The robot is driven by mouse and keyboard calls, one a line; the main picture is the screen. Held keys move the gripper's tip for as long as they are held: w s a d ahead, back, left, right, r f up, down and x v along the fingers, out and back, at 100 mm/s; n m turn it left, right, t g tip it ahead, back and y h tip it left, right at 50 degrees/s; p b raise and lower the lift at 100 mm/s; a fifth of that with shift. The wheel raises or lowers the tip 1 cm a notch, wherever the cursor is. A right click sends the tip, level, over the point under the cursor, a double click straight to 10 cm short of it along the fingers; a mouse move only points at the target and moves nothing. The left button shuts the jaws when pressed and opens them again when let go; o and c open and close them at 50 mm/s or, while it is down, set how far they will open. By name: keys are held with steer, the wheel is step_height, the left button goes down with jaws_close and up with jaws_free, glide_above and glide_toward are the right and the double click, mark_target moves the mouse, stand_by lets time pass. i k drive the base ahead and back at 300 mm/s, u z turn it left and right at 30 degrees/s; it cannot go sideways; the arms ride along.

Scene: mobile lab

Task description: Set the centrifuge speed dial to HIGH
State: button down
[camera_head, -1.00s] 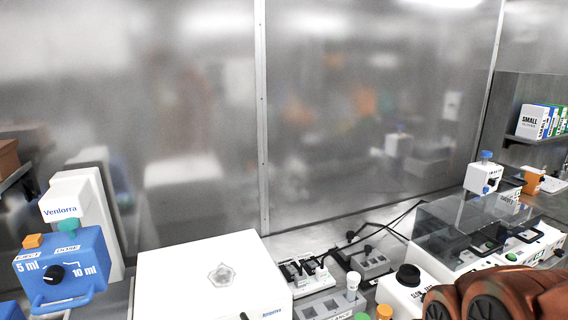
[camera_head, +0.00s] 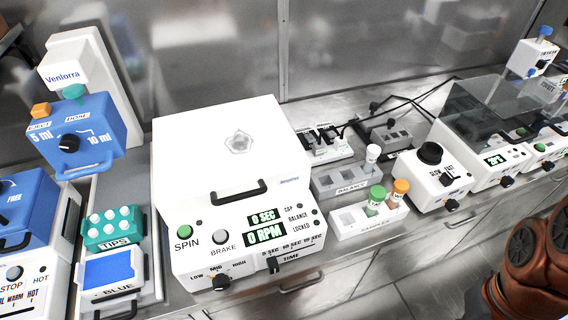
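The centrifuge (camera_head: 180,150) is a white box with a closed lid and a black handle, left of the middle of the head view. Its front panel has a green SPIN button, a grey BRAKE button and displays reading 0 SEC and 0 RPM. The speed dial (camera_head: 221,282) is a dark knob with an orange mark at the panel's lower left, under the labels LOW, MED and HIGH. Its pointer appears to be near MED. A TIME slider (camera_head: 273,265) sits to its right. My gripper is not in view; only my reddish-brown arm shows at the lower right.
A blue pipetting device (camera_head: 85,140), a teal tips rack (camera_head: 112,228) and a blue-topped tray (camera_head: 112,272) stand left of the centrifuge. A sample rack (camera_head: 350,226) with capped tubes and a SLOW/FAST mixer (camera_head: 425,185) stand to the right. Floor is open in front.

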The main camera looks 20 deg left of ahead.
mark_target(221, 282)
steer(key=z, duration=1)
steer(key=k, duration=1.1)
steer(key=u, duration=1.9)
steer(key=i, duration=0.5)
steer(key=u, duration=0.05)
steer(key=k, duration=0.6)
